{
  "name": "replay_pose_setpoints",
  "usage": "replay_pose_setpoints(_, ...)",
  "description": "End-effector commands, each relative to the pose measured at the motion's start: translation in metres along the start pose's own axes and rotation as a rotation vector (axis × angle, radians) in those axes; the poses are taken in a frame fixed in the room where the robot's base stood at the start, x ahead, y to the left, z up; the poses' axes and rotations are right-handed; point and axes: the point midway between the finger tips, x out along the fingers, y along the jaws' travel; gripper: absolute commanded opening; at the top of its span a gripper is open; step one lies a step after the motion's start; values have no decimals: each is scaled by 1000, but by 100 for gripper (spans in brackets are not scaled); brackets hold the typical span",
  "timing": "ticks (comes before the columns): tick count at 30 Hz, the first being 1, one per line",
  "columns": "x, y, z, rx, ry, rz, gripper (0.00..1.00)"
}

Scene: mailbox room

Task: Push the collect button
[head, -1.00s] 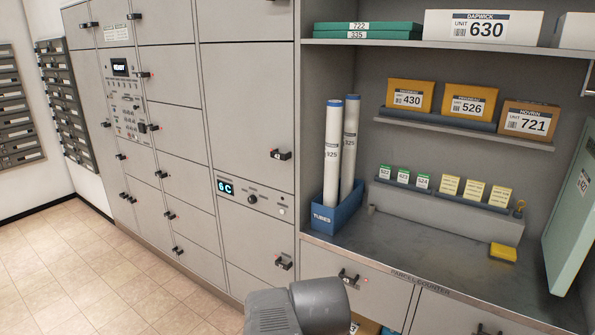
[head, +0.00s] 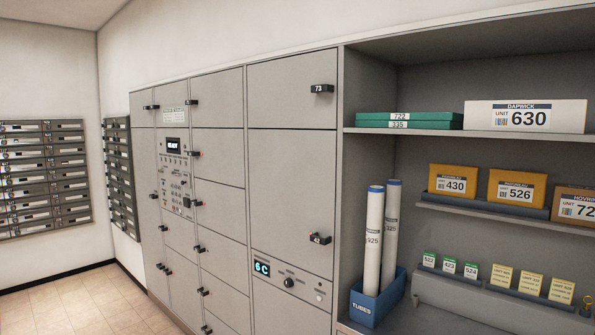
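The locker control panel (head: 177,180) is set in the grey locker wall, left of the middle in the head view. Its small dark screen (head: 173,146) reads "READY". Rows of small buttons and keys sit below the screen; their labels are too small to read, so I cannot tell which one is the collect button. My gripper is not in view.
Grey lockers (head: 291,170) with black latches surround the panel. A strip with a "6C" display (head: 262,268) sits lower right. Open shelves with parcels (head: 525,117) and a blue tube bin (head: 377,300) stand at right. Tiled floor (head: 90,300) is clear at left.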

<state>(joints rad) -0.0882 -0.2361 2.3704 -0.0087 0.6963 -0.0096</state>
Motion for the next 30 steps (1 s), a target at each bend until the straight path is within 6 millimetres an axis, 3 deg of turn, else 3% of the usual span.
replay_pose_setpoints(2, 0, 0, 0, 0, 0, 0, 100)
replay_pose_setpoints(15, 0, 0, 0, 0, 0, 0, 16)
replay_pose_setpoints(18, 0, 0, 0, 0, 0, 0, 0)
replay_pose_setpoints(30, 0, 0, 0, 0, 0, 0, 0)
